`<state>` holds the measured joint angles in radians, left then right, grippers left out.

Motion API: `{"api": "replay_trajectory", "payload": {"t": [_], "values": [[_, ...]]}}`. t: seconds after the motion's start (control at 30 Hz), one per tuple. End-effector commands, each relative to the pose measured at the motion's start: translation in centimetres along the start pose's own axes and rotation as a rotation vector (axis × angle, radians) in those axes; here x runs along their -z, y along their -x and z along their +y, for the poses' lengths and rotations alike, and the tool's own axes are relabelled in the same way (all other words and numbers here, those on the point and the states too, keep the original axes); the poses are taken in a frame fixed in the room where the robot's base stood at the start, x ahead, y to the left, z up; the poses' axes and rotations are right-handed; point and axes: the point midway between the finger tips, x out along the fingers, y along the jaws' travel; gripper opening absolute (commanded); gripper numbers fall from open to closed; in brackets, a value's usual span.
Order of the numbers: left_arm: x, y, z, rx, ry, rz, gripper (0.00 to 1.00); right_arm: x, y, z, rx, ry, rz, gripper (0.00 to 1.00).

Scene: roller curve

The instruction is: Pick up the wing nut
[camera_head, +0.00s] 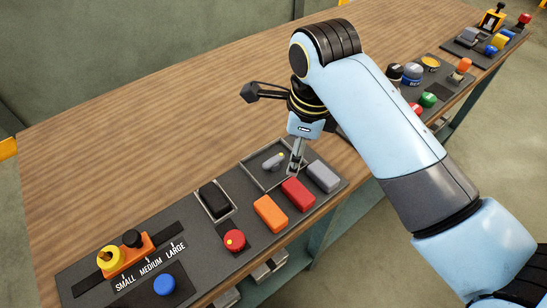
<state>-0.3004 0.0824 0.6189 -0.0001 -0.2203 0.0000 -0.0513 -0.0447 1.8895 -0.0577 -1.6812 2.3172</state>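A small grey piece that looks like the wing nut (272,161) lies in a shallow dark square tray (259,178) on the panel. My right gripper (293,171) points down at the right side of this tray, just right of the grey piece and apart from it in the picture. Its fingers show as one narrow grey shape, so the gap between them cannot be made out. Nothing is visibly held. My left gripper is out of view.
Close to the gripper are red (298,194), grey (323,176) and orange (270,213) blocks. A black block (215,199), a red button (234,240), a blue button (164,285) and an orange slider (126,255) stand leftward. The wooden tabletop (150,130) behind is clear.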

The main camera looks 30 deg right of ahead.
Motion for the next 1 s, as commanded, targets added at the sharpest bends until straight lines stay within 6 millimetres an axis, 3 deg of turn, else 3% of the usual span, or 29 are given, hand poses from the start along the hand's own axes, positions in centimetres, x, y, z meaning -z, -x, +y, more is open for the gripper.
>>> {"api": "replay_trajectory", "payload": {"t": [0.1, 0.3, 0.43, 0.6, 0.87, 1.0], "values": [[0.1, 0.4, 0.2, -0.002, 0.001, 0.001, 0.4, -2.1, 1.1, -0.8, -0.02, -0.301, 0.002, 0.67], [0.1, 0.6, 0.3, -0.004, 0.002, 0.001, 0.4, -3.9, 2.1, -1.3, -0.042, -0.608, 0.015, 0.67], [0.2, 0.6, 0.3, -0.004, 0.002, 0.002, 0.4, -4.2, 1.1, -1.3, -0.046, -0.669, 0.022, 0.67], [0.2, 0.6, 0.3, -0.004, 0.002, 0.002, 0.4, -4.2, -1.8, -1.2, -0.046, -0.673, 0.022, 0.67], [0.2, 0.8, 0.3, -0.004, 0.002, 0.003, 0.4, -4.2, -4.2, -1.2, -0.045, -0.671, 0.021, 0.67], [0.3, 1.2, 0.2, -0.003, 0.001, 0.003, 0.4, -4.3, -6.4, -1.4, -0.045, -0.671, 0.021, 0.67]]}}
